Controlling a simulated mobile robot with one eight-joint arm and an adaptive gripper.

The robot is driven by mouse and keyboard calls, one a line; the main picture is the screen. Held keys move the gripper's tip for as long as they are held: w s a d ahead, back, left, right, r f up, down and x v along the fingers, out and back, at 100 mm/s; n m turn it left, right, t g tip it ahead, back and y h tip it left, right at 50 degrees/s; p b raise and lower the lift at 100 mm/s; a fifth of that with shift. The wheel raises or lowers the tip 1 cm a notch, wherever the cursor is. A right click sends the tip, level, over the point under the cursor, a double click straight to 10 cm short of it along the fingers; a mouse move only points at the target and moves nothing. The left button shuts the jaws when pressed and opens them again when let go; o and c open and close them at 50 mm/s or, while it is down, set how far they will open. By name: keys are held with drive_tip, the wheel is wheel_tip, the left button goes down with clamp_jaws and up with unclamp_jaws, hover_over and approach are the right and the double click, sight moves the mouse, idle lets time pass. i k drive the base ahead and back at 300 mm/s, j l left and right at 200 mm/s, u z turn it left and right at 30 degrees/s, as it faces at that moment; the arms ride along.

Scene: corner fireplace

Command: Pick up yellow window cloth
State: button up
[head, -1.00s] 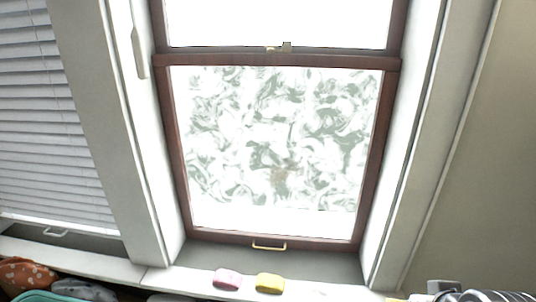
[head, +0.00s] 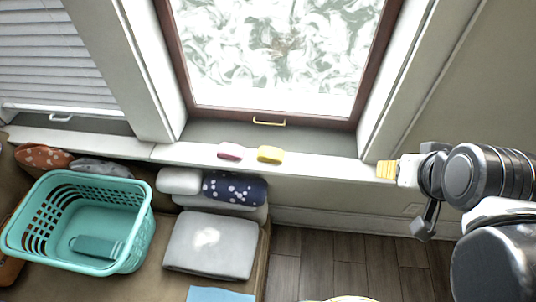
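A yellow cloth (head: 270,154), small and folded like a pad, lies on the white window sill below the brown-framed window. A pink pad (head: 230,151) lies just to its left, a small gap apart. My gripper (head: 388,169) is at the right, beside the sill's right end and well apart from the yellow cloth. It points left. A yellowish ribbed piece shows at its tip; I cannot tell whether it is part of the fingers. Seen from the side, the opening between the fingers is hidden.
A teal laundry basket (head: 140,225) stands on a brown couch (head: 60,282) at the lower left. Cushions (head: 235,188) and a grey pillow (head: 212,245) lie right of it. Bare wood floor (head: 330,258) shows below the sill. The window frame (head: 382,55) rises behind the sill.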

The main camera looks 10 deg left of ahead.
sight(274, 155)
drive_tip(key=i+l+u, duration=0.15)
drive_tip(key=u, duration=0.35)
drive_tip(key=i+l+u, duration=0.2)
drive_tip(key=u, duration=0.3)
drive_tip(key=l+u, duration=0.3)
drive_tip(key=u, duration=0.2)
drive_tip(key=i+l+u, duration=0.1)
drive_tip(key=l+u, duration=0.55)
drive_tip(key=u, duration=0.3)
drive_tip(key=l+u, duration=0.3)
drive_tip(key=u, duration=0.2)
